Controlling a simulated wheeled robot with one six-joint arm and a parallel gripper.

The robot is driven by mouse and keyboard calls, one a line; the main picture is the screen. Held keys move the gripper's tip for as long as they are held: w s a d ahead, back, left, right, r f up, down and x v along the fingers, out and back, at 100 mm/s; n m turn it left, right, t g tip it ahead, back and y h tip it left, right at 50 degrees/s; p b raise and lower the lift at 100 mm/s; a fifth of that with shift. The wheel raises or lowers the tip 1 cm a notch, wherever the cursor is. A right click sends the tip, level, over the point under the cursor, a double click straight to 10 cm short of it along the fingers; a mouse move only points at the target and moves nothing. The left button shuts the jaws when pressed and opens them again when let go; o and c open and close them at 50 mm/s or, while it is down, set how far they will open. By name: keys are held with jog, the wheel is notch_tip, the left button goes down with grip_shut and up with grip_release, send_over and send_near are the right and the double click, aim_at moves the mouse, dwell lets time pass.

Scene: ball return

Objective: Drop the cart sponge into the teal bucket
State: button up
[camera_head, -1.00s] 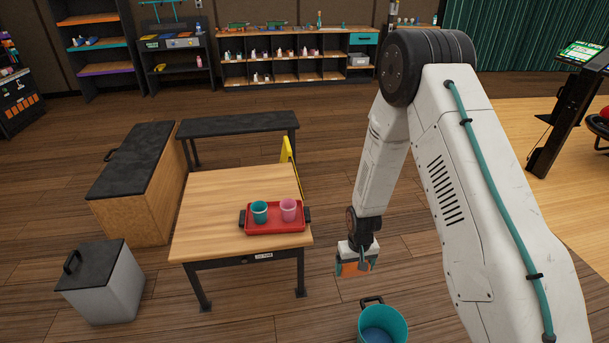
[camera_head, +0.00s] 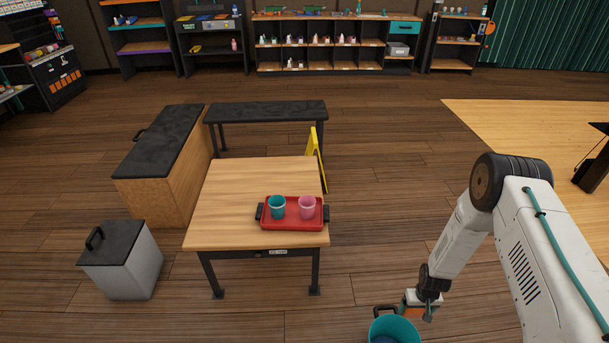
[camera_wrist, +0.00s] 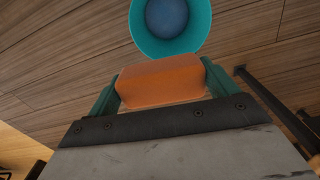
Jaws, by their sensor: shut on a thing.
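My gripper (camera_head: 425,305) is low at the lower right of the head view, shut on an orange sponge. The sponge (camera_wrist: 160,80) is clamped between the two teal fingers in the wrist view; in the head view it shows only partly, as a small orange patch behind the gripper. The teal bucket (camera_head: 395,328) stands on the floor at the bottom edge of the head view, cut off by the frame. In the wrist view the bucket (camera_wrist: 143,38) lies just beyond the sponge, with blue inside. The sponge appears beside or above its rim; the exact gap cannot be told.
A wooden table (camera_head: 235,200) stands at centre left, with a red tray (camera_head: 290,222) holding a teal cup (camera_head: 277,207) and a pink cup (camera_head: 307,207). The floor between table and bucket is clear.

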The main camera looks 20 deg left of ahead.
notch_tip(320, 180, down, 16)
jog(key=s+n, duration=0.1)
jog(key=s, duration=0.1)
jog(key=shift+a+r, duration=0.15)
jog(key=shift+a, duration=0.2)
jog(key=o, duration=0.7)
notch_tip(320, 180, up, 8)
jog(key=shift+f, duration=0.1)
